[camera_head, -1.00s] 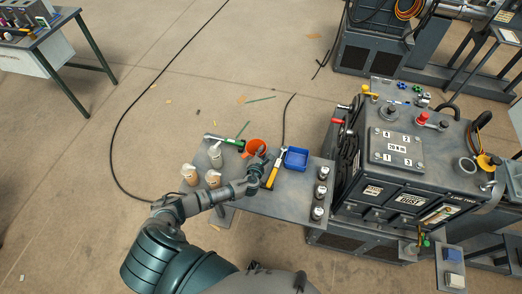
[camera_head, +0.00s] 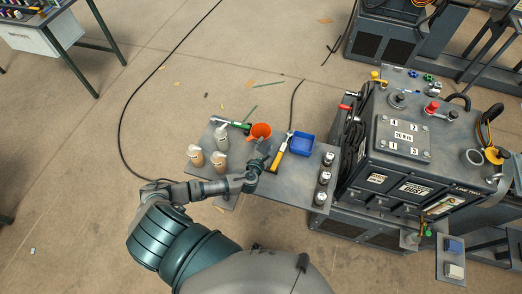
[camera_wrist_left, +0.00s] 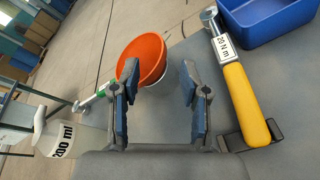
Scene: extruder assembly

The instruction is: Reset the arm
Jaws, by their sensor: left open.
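My left arm comes in from the left in the head view, and its gripper (camera_head: 262,158) is over the small grey table (camera_head: 290,190). In the left wrist view the left gripper (camera_wrist_left: 160,88) is open, its two blue-padded fingers apart with nothing between them. A torque wrench with a yellow handle (camera_wrist_left: 246,105), labelled 20 N m, lies to the right of the fingers. My right gripper is not in view.
A blue bin (camera_head: 300,145) sits by the wrench. Several pump bottles (camera_head: 220,161) and a green-handled tool (camera_head: 232,122) stand or lie on the table's left. Metal cylinders (camera_head: 325,177) line its right edge, beside the large machine (camera_head: 400,145). Open floor lies left.

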